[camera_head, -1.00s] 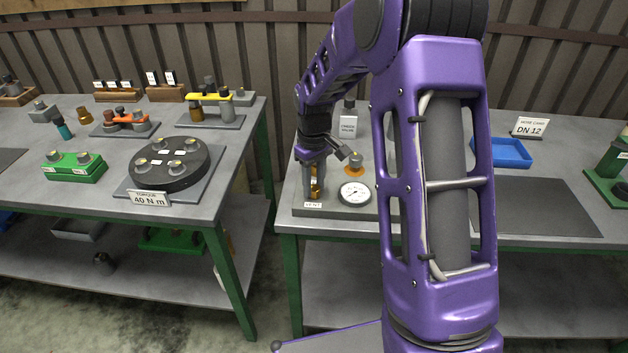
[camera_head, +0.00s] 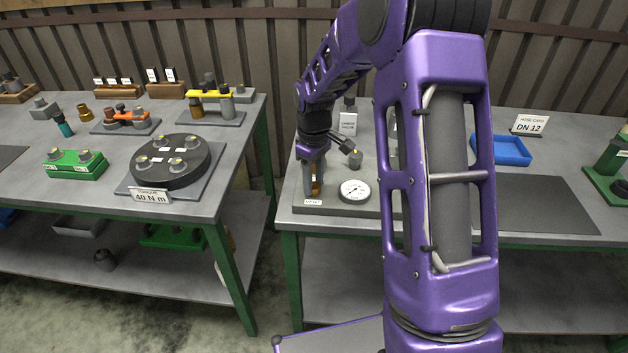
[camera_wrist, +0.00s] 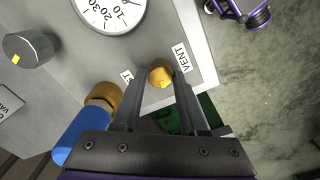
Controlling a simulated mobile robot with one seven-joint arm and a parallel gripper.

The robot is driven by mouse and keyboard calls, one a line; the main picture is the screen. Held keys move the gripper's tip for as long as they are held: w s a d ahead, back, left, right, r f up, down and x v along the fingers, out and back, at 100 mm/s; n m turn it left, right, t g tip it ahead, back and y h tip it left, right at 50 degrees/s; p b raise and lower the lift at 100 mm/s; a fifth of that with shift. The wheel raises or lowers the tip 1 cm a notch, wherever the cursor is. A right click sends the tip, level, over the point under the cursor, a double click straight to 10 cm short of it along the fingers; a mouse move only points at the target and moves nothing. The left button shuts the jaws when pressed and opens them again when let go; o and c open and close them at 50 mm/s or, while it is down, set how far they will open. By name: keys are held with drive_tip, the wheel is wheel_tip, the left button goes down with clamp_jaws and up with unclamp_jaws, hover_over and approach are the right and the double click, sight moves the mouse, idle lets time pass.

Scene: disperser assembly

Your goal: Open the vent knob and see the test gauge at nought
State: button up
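The brass vent knob (camera_wrist: 160,74) sits beside a VENT label (camera_wrist: 181,58) near the plate's edge. My gripper (camera_wrist: 159,80) has one finger on each side of the knob, with narrow gaps that seem to show between. In the head view my gripper (camera_head: 314,192) points down at the plate's left front corner, partly covering the knob. The round white test gauge (camera_head: 355,190) lies just right of it. The gauge (camera_wrist: 108,10) is cut off by the top edge in the wrist view, and I cannot read its needle surely.
A grey knob with a yellow mark (camera_wrist: 30,48) stands on the same plate. A blue body with a brass end (camera_wrist: 80,135) is close left of my fingers. A card (camera_head: 348,123) stands behind. My arm hides the plate's right part. A blue tray (camera_head: 500,151) is farther right.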

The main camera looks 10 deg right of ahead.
sight(314, 185)
drive_tip(key=o, duration=0.3)
wheel_tip(314, 185, up, 17)
drive_tip(key=shift+r+p, duration=0.2)
drive_tip(key=shift+p, duration=0.65)
